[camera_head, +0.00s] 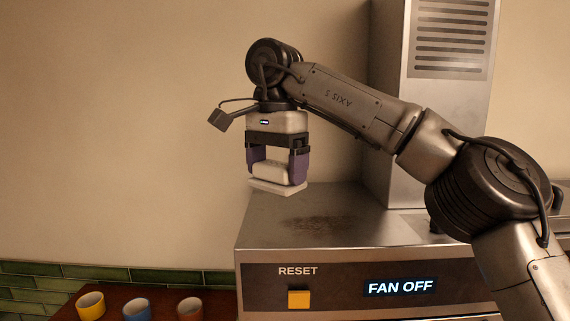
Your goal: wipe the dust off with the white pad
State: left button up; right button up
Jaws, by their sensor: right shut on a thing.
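The white pad (277,187) is a flat plate with a rounded grip block on top. My right gripper (271,172) points down and is shut on that block, between its two purple fingers. It holds the pad above the far left part of the metal machine top, with the pad looking apart from the surface. The dust (320,223) is a brown speckled patch on the machine top (385,232), to the right of the pad and nearer to me. My left gripper is not in view.
A tall vented metal column (425,120) stands at the back right of the machine. The front panel has a yellow RESET button (299,298) and a display (401,287) reading FAN OFF.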

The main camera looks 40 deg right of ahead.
jog(key=shift+d+f, duration=0.25)
jog(key=shift+f, duration=0.35)
send_over(279, 228)
jog(key=shift+w+f, duration=0.1)
jog(key=shift+f, duration=2.25)
jog(key=shift+f+b, duration=0.55)
jog(key=shift+f, duration=0.45)
jog(key=shift+s+d+r+p, duration=0.15)
jog(key=shift+s+d+p, duration=0.3)
jog(key=shift+s+d, duration=0.7)
jog(key=shift+d, duration=0.15)
jog(key=shift+s, duration=0.1)
